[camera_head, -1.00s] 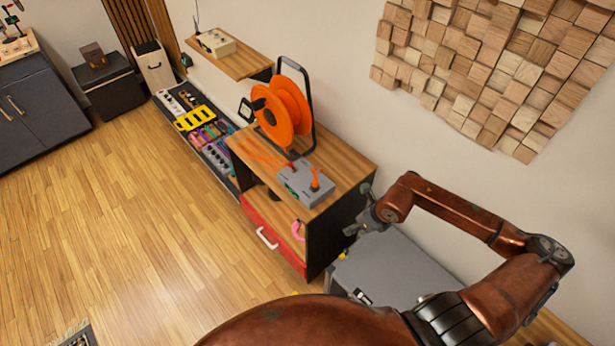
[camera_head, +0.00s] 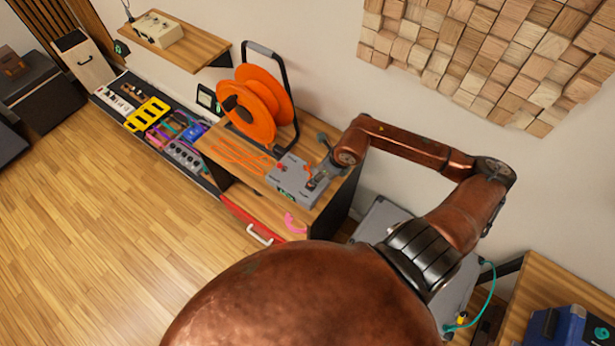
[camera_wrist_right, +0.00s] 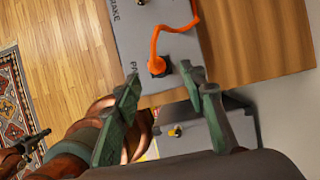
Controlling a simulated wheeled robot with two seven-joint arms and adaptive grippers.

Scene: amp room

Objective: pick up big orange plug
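The big orange plug (camera_wrist_right: 158,66) sits in the top of a grey box (camera_wrist_right: 128,38), with its orange cable curving away. In the head view the grey box (camera_head: 283,182) stands on the wooden cabinet top, and the plug is partly hidden by my right gripper (camera_head: 316,181). My right gripper is open in the right wrist view (camera_wrist_right: 160,74), its two green-grey fingertips appearing on either side of the plug. I cannot tell whether they touch it.
An orange cable reel (camera_head: 257,104) on a dark stand is behind the box, with loose orange cable (camera_head: 238,156) beside it. The cabinet's open red drawer (camera_head: 246,215) juts out below. A grey case (camera_head: 380,221) stands to the right. The wood floor at left is clear.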

